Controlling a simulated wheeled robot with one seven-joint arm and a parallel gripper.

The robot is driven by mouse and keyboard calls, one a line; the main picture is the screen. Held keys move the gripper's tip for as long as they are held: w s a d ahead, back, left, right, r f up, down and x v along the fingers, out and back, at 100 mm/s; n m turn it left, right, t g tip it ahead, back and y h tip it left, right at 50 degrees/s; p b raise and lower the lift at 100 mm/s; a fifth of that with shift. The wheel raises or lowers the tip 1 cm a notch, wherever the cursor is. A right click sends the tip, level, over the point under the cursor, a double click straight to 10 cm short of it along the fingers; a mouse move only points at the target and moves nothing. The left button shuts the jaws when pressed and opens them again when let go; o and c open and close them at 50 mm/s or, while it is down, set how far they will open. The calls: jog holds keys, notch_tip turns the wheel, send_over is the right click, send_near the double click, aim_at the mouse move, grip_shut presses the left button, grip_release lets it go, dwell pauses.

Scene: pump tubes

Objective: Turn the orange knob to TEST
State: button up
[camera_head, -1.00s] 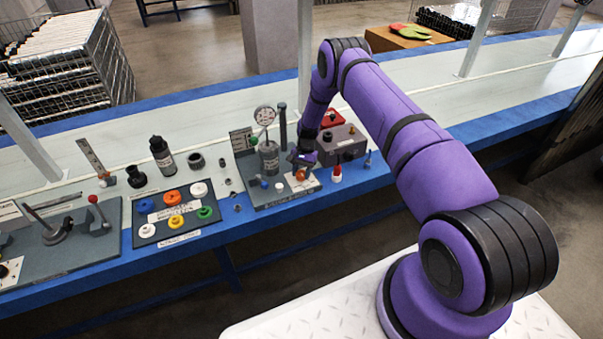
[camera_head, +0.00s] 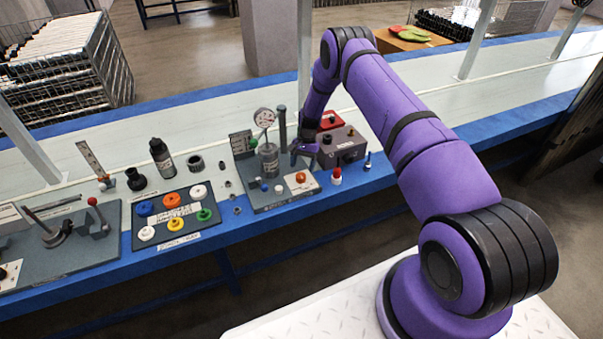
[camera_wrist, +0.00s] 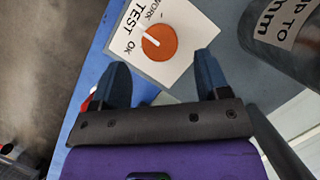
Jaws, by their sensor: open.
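The orange knob (camera_head: 300,178) is on a white label plate at the front right of the grey pump board (camera_head: 275,202). In the wrist view the round knob (camera_wrist: 160,44) has a white pointer line toward the left side, by the TEST lettering (camera_wrist: 137,22). WORK and OK are also printed around it. My gripper (camera_head: 299,153) is above and behind the knob, apart from it. In the wrist view my gripper's (camera_wrist: 161,66) two dark blue fingers are spread wide, with nothing between them.
A grey cylinder (camera_head: 268,160) with a gauge (camera_head: 264,117) and a dark post (camera_head: 282,125) stand close to my gripper. A dark box (camera_head: 342,146) is to the right. A tray of coloured caps (camera_head: 178,240) is to the left.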

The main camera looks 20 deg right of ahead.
jog(key=v, duration=0.6)
jog(key=shift+r, duration=0.15)
notch_tip(320, 180, up, 21)
jog(key=s+a+n+t, duration=0.1)
jog(key=a+n+t, duration=0.1)
jog(key=s+a+r+n+t+h, duration=0.1)
jog(key=s+r, duration=0.4)
jog(key=r, duration=0.5)
jog(key=s+a+r+n+t+h, duration=0.1)
jog(key=s+r, duration=0.5)
jog(key=r, duration=0.5)
jog(key=s+a+r+n+t, duration=0.1)
jog(key=s+r, duration=0.4)
jog(key=s, duration=0.3)
jog(key=s+a+r+n+t, duration=0.1)
jog(key=s+r+n, duration=0.1)
jog(key=s+r, duration=0.55)
jog(key=s+f+n+t+h, duration=0.1)
jog(key=s+n+t, duration=0.1)
jog(key=s, duration=1.8)
jog(key=shift+a+f+t, duration=0.3)
jog(key=shift+a+f, duration=0.05)
